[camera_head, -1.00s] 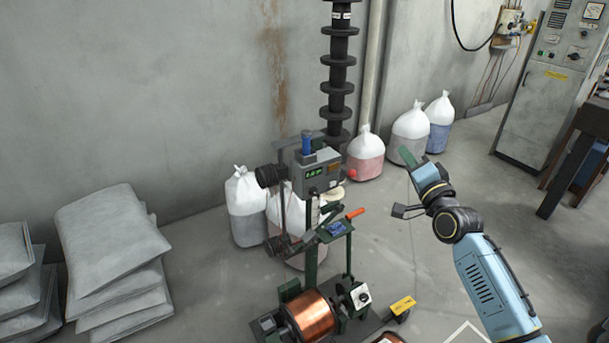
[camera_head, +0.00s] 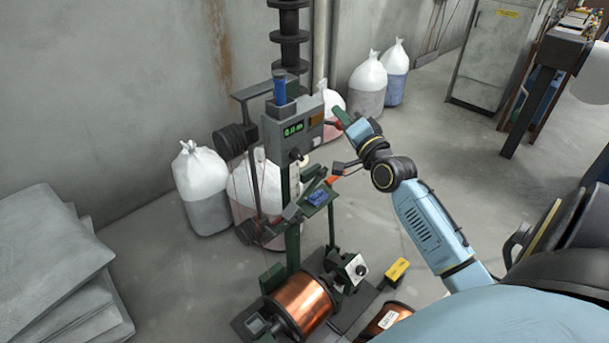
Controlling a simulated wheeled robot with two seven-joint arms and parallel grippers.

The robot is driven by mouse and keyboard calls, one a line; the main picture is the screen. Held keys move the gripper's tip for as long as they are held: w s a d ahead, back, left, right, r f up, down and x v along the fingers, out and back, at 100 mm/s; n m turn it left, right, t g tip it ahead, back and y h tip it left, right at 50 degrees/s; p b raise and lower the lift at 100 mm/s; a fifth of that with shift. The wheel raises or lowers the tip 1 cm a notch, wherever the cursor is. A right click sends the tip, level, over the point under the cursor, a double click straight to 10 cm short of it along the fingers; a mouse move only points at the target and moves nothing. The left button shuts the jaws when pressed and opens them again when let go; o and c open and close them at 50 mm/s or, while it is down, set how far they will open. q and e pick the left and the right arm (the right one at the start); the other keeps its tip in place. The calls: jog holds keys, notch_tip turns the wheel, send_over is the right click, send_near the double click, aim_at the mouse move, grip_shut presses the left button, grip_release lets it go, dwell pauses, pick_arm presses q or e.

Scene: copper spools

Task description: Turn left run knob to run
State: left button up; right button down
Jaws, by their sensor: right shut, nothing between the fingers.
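A grey control box (camera_head: 290,127) with a green lit display stands on the winding machine's post, with a small dark knob (camera_head: 296,154) low on its front. A lower box (camera_head: 353,268) beside the copper spool has a white face with a dark round knob. I cannot read the labels, so which one is the left run knob is unclear. Contact cannot be told. My left gripper is out of view.
A copper spool (camera_head: 303,307) sits low on the machine, with a second one (camera_head: 388,319) to its right. A small shelf (camera_head: 318,196) juts out below the control box. White-topped sacks (camera_head: 202,189) stand behind. Grey bags (camera_head: 45,262) are stacked at left.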

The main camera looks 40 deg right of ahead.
aim_at(298, 155)
pick_arm(q)
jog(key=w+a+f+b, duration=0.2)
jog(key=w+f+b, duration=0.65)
jog(key=b, duration=0.65)
pick_arm(e)
notch_tip(298, 155, down, 17)
jog(key=b+x, duration=0.2)
jog(key=x, duration=0.7)
jog(key=shift+w+r, duration=0.2)
jog(key=shift+w, duration=0.05)
jog(key=shift+w+a+f, duration=0.15)
jog(key=shift+a+f, duration=0.65)
jog(key=shift+a, duration=0.35)
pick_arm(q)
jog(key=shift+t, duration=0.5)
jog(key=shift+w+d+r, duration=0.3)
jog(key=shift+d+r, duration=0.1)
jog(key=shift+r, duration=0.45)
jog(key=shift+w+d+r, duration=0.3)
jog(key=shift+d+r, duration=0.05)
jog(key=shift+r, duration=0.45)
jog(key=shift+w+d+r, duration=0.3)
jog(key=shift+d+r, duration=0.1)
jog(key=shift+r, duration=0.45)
pick_arm(e)
jog(key=shift+a+f, duration=0.25)
jog(key=shift+a, duration=0.15)
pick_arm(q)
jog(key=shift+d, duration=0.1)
